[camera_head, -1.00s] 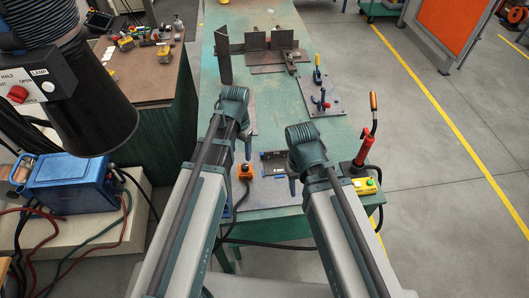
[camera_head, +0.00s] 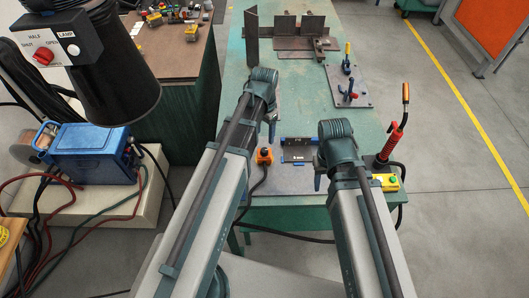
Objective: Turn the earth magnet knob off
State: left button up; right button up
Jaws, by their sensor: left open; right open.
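The earth magnet appears to be the small orange block (camera_head: 265,156) with a dark top, on the near part of the green table; a black cable runs from it. The dark spot on top looks like its knob, but it is too small to tell which way it is turned. My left gripper (camera_head: 270,138) is mostly hidden by its wrist and points down just beyond the orange block in the picture. My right gripper (camera_head: 318,182) points down to the right of the block, apart from it. Both are open, and nothing shows in them.
A dark bracket (camera_head: 298,148) lies between my grippers. Clamps (camera_head: 347,92) and upright steel plates (camera_head: 285,27) sit farther back. A black extraction hood (camera_head: 108,65) hangs at left.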

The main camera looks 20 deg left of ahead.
aim_at(264, 149)
pick_arm(q)
notch_tip(264, 149, down, 9)
jog(key=b, duration=0.7)
jog(key=shift+r+b, duration=0.1)
jog(key=shift+b, duration=0.25)
grip_shut()
